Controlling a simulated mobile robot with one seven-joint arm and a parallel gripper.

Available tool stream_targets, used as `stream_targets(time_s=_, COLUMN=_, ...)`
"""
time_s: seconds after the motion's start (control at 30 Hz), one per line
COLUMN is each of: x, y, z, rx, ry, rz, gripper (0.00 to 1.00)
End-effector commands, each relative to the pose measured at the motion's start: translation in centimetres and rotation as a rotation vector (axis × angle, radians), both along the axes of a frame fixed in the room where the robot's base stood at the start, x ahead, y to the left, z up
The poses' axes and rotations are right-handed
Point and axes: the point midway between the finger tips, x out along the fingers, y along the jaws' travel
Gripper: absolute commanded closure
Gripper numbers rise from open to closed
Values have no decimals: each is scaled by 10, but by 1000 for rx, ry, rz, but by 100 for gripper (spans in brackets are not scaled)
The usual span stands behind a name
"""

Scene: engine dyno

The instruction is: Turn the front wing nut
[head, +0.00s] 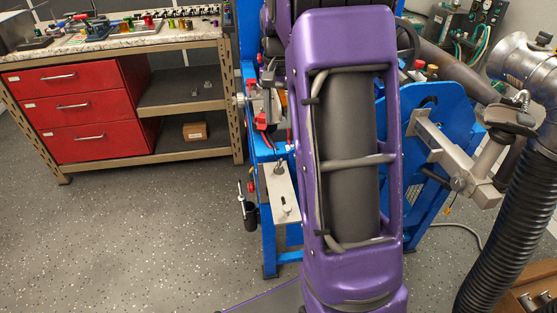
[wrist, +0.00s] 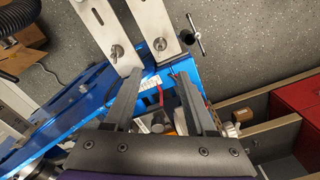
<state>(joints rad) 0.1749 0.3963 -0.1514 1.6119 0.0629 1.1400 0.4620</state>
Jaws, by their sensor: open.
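In the wrist view, two flat metal brackets stick out from the blue engine stand (wrist: 75,112). The left bracket (wrist: 107,22) carries a small metal wing nut (wrist: 117,52). The right bracket (wrist: 157,15) carries a similar one (wrist: 160,44). I cannot tell for sure which is the front wing nut. My gripper (wrist: 158,73) is open, its two dark fingers apart with nothing held between them. Its tips are just below the brackets in the picture. In the head view, a metal bracket (head: 284,194) shows on the stand, left of my purple arm; my gripper is hidden there.
A T-handled rod (wrist: 197,35) stands beside the right bracket. A workbench with red drawers (head: 78,108) is at the left in the head view. A black corrugated hose (head: 505,215) hangs at the right. Speckled floor (head: 140,230) is clear at the front left.

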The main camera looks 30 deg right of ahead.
Motion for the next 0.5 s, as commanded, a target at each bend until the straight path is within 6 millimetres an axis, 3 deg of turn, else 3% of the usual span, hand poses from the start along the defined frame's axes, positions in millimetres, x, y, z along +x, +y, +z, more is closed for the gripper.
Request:
stream_targets(time_s=0.1, x=-1, y=0, z=-29, rx=1, ry=4, rz=0, gripper=44)
stream_targets(time_s=0.5, x=-1, y=0, z=-114, rx=1, ry=1, rz=-1, gripper=44)
